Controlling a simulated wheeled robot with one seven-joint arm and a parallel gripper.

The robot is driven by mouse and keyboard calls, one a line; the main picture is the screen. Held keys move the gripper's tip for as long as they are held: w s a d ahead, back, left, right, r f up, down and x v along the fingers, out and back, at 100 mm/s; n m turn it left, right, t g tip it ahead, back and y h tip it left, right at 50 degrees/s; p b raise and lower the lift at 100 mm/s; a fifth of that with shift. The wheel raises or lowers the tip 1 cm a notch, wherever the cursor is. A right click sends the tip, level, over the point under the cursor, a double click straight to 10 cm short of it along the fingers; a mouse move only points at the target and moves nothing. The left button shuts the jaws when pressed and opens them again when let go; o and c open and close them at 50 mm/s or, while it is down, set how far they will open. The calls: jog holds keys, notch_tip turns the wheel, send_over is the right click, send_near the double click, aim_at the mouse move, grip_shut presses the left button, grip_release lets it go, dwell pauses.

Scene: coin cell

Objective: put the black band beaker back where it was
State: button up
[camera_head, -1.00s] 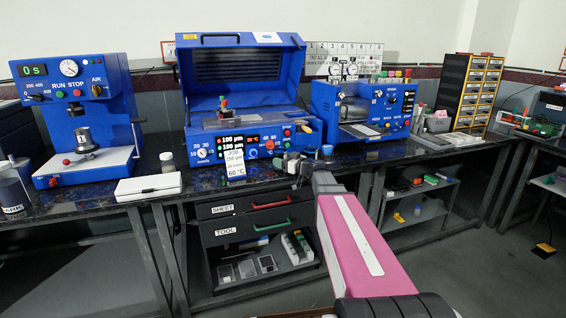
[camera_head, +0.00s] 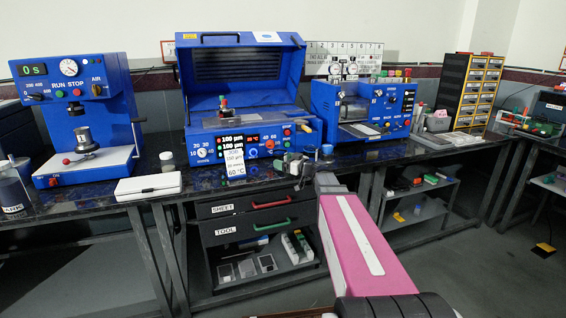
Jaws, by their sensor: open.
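A small clear beaker or jar with dark contents or a dark band (camera_head: 167,161) stands upright on the bench, between the left press and the blue coater. It may be the black band beaker, but it is too small to be sure. My gripper (camera_head: 287,161) is low over the front edge of the bench, before the right end of the coater and well right of that beaker. Its jaws are open; no object shows clearly between them. A small blue-topped vessel (camera_head: 327,150) stands just behind and right of my gripper.
The blue press (camera_head: 85,110), the coater with raised lid (camera_head: 240,90) and another blue machine (camera_head: 362,110) line the bench. A white case (camera_head: 148,187) lies at the front edge. Dark bench top is clear around the small beaker.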

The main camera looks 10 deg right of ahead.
jog(key=v, duration=1.1)
dwell(1.1)
